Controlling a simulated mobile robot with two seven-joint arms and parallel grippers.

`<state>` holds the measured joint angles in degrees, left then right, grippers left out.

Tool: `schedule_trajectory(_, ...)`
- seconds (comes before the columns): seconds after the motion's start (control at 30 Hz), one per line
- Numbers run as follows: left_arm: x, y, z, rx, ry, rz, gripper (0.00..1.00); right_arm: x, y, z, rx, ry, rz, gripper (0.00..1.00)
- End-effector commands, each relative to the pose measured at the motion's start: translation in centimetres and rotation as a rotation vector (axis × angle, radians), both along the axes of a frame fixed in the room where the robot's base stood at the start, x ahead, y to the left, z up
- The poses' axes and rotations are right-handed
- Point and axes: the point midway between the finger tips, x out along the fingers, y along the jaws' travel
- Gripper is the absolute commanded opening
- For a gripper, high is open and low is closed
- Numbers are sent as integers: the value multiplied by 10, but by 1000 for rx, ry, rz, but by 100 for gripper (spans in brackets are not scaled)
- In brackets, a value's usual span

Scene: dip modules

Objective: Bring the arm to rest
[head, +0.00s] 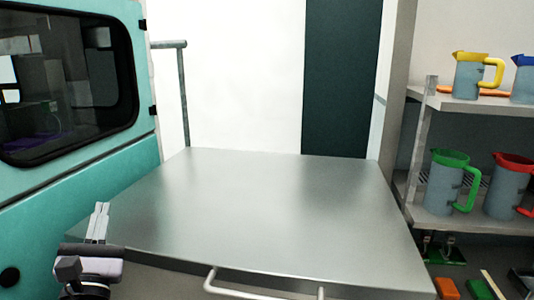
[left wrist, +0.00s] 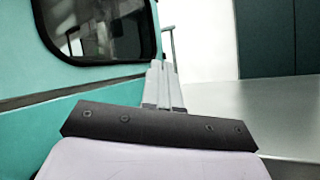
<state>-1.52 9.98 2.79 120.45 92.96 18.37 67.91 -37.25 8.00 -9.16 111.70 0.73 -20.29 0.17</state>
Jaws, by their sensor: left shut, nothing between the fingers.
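My left gripper (head: 99,222) is at the lower left of the head view, over the near left corner of a bare metal table (head: 270,215). Its pale fingers are together, with nothing between them. In the left wrist view the shut fingers (left wrist: 161,84) point forward, with the table (left wrist: 270,115) to their right and a teal panel with a dark window (left wrist: 100,25) behind on the left. My right gripper is not in view.
The teal cabinet (head: 90,185) stands close on the left. A shelf (head: 470,103) on the right holds several jugs, among them a green-handled one (head: 445,185) and a red-rimmed one (head: 507,195). A handle rail (head: 260,292) runs along the table's front. The tabletop is clear.

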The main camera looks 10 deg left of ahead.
Motion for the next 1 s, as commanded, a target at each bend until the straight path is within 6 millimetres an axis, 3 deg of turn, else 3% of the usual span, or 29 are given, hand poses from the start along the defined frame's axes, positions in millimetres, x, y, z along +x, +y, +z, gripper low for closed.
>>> schedule_trajectory(0.17, -6, -47, -63, 562, 236, 86, 0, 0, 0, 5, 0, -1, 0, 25)
schedule_trajectory(0.37, -27, -94, -149, 1214, 441, 100, 0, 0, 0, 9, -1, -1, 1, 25)
schedule_trajectory(0.57, -73, -129, -245, 1885, 553, 16, 0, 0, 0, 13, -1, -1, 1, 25)
schedule_trajectory(0.7, -117, -141, -306, 2324, 550, -94, 0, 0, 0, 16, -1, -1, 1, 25)
schedule_trajectory(0.83, -153, -143, -343, 2626, 500, -192, 0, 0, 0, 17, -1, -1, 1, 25)
schedule_trajectory(1.0, -177, -142, -364, 2820, 443, -264, 0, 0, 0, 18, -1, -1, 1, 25)
